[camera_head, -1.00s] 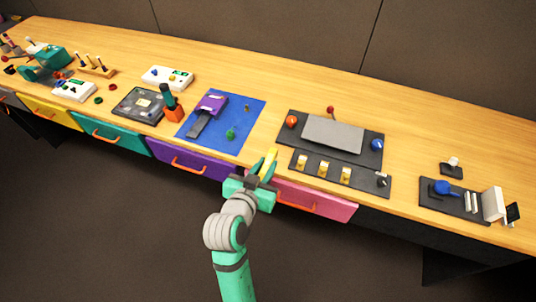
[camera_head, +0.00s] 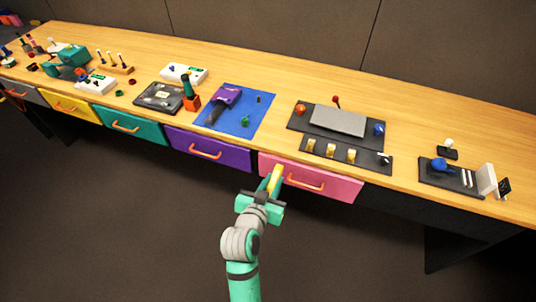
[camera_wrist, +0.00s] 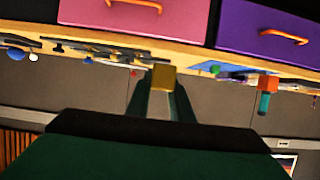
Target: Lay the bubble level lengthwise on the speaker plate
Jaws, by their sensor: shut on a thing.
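My gripper (camera_head: 274,186) is shut on a yellow bar, which I take as the bubble level (camera_head: 276,176). It points up and away, in front of the pink drawer and apart from the table top. In the wrist view the yellow end of the level (camera_wrist: 163,78) shows between my fingers; its vial cannot be made out. A flat grey plate (camera_head: 338,121), which looks like the speaker plate, lies on a black panel on the table. It is bare, up and to the right of my gripper.
The black panel carries an orange knob (camera_head: 299,109), a blue knob (camera_head: 379,129) and a red-tipped stick (camera_head: 336,101) around the plate. A strip with yellow switches (camera_head: 331,150) lies in front. The pink drawer (camera_head: 335,183) is shut. Bare wood lies behind the panel.

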